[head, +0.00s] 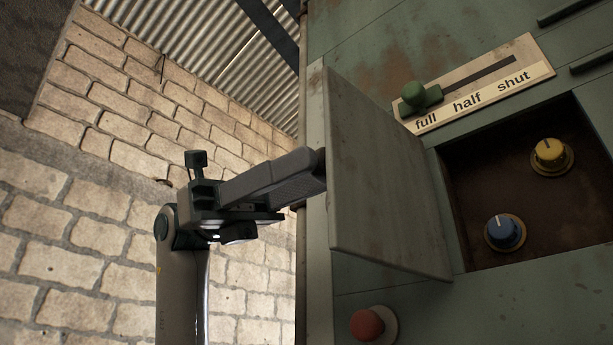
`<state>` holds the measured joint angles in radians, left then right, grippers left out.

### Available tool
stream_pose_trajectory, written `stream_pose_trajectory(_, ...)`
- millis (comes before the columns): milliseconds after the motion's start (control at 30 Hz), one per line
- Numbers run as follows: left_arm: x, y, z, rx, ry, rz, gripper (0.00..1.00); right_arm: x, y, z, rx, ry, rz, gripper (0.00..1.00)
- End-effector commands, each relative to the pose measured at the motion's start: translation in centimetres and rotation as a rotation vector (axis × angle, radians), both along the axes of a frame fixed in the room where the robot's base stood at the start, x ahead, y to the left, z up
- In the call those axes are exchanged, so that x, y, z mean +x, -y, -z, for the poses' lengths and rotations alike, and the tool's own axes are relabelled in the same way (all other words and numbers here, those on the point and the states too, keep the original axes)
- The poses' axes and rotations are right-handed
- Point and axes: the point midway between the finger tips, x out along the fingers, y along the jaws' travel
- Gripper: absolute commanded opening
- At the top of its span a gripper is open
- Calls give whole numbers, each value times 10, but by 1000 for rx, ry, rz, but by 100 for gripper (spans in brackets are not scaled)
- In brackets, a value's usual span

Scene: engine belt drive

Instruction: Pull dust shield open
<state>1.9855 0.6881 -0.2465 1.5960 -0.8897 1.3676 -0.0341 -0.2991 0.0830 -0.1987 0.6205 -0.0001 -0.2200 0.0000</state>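The dust shield (385,175) is a flat grey-green plate. It stands swung out from the cabinet, to the left of a recess (520,185) that shows uncovered. My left gripper (314,172) reaches in from the left. Its finger ends meet the shield's left edge in the picture and pass out of sight there. I cannot tell whether they touch the shield or whether the fingers are apart. My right gripper is not in view.
The recess holds a yellow knob (549,153) and a blue knob (504,231). Above it, a green slider (417,95) sits at "full" on a labelled plate. A red button (367,325) is below the shield. A brick wall (100,190) stands behind my arm.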

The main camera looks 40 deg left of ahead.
Motion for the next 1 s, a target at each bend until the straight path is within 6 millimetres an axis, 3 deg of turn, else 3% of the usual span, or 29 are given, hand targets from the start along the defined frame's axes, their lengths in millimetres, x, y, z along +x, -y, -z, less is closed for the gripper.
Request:
stream_pose_trajectory(367,0,-18,2,0,-2,-1,44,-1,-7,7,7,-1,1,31)
stream_pose_trajectory(1000,-1,-138,1,-4,-2,-1,44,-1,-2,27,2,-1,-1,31)
